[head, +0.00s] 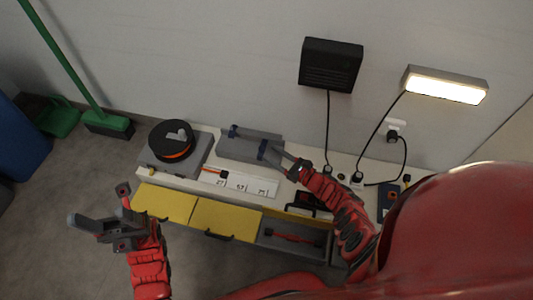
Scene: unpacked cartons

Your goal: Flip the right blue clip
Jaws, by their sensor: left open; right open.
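A grey box (250,144) sits at the back of the white workbench, against the wall. Its left blue clip (234,131) is near the box's left end. The right blue clip (263,150) is near its right end and looks upright, though small. My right gripper (281,160) is open, with its fingertips just right of the right clip; I cannot tell whether they touch it. My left gripper (98,206) is open and empty, in front of the bench at the left.
A round black device with an orange ring (171,140) sits on a grey base at the bench's left. A numbered white strip (247,185) lies in front of the box. Yellow drawers (226,218) are below. Black cables (328,130) hang from the wall at right.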

